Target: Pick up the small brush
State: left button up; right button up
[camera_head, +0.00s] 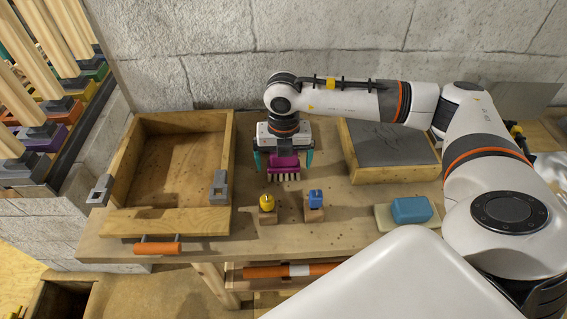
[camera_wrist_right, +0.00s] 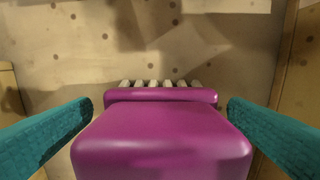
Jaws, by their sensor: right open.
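The small brush is magenta with a row of pale bristles; it shows in the head view (camera_head: 286,165) at the middle of the workbench and fills the lower middle of the right wrist view (camera_wrist_right: 160,140). My right gripper (camera_head: 284,169) is above the bench with its teal fingers spread. The brush body lies between the two fingers, with a visible gap on each side in the wrist view. The bristles point away from the wrist camera. I cannot tell whether the bristles touch the bench. My left gripper is not in view.
An open wooden tray (camera_head: 134,222) with grey brackets stands left on the workbench (camera_head: 330,232). A grey slab in a wooden frame (camera_head: 352,173) is to the right.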

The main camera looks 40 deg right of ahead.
jog(key=c, duration=1.1)
notch_tip(320, 180, up, 10)
jog(key=shift+r+b, duration=0.1)
jog(key=shift+b, duration=0.25)
jog(key=o, duration=0.5)
jog(key=c, duration=0.6)
